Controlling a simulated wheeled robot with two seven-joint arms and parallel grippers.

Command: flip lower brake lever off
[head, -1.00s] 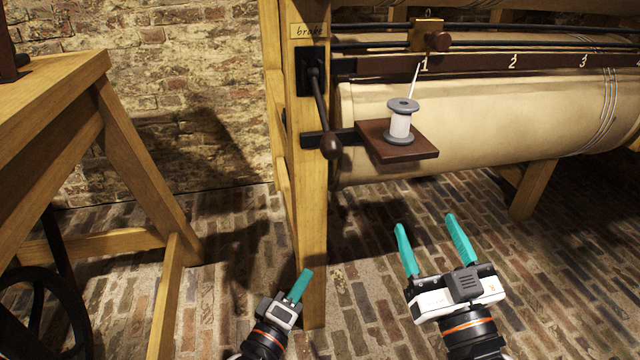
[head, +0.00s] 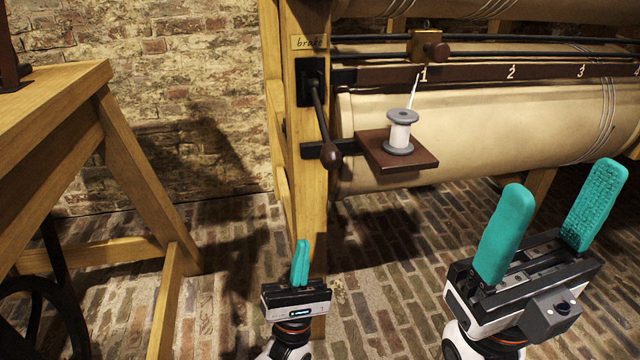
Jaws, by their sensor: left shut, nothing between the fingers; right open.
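The brake lever (head: 321,118) is a dark rod with a brown knob (head: 330,155) at its lower end. It hangs down, tilted slightly right, from a black plate (head: 311,82) on the wooden post, under a "brake" label (head: 309,42). Only this one lever shows. My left gripper (head: 301,262) is shut and empty, in front of the lower post and below the lever's knob. My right gripper (head: 548,220) is open and empty, at the lower right, nearer the camera and apart from the lever.
A small brown shelf (head: 425,161) with a grey and white spool (head: 400,132) juts out right of the knob. A cloth roll (head: 520,130) and a numbered rail (head: 480,73) lie behind. A wooden trestle (head: 140,180) stands at left. Brick floor is clear between.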

